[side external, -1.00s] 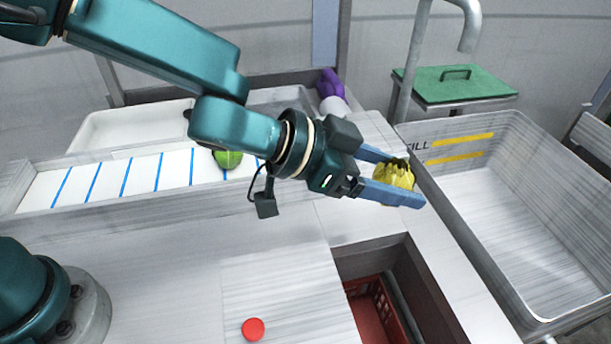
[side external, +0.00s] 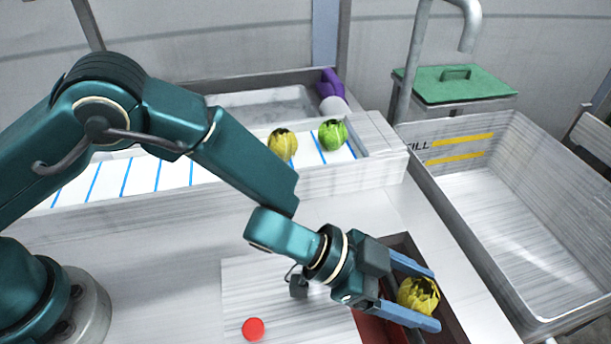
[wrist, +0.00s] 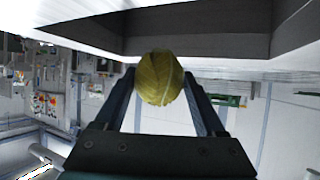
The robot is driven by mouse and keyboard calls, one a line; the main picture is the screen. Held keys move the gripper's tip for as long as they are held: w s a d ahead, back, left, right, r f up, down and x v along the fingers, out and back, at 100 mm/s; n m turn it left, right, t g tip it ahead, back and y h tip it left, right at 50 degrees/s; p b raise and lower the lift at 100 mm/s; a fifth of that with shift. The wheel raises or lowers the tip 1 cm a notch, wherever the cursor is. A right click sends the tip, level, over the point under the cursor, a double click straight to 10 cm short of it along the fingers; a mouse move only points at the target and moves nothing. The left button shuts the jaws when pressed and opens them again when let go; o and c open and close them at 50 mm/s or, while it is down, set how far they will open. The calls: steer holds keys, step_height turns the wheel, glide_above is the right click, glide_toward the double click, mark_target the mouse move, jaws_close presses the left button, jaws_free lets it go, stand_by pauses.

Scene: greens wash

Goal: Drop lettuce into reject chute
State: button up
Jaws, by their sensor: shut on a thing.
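My gripper (side external: 420,297) is shut on a yellow lettuce (side external: 418,294), held between its two blue fingers. In the wrist view the same lettuce (wrist: 159,78) sits between the fingertips. In the side view the gripper and lettuce are over the dark rectangular chute opening (side external: 405,243) in the counter. A reddish surface shows inside the opening, partly hidden by my gripper. The opening's dark edge also shows in the wrist view (wrist: 200,43).
A yellow lettuce (side external: 283,145) and a green lettuce (side external: 333,135) lie on the blue-striped belt (side external: 125,180). A large empty basin (side external: 520,220) stands at right. A red button (side external: 253,329) is on the counter.

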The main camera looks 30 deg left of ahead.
mark_target(398, 290)
steer(key=shift+f, duration=0.5)
steer(key=o, duration=1.4)
steer(key=shift+v, duration=2.6)
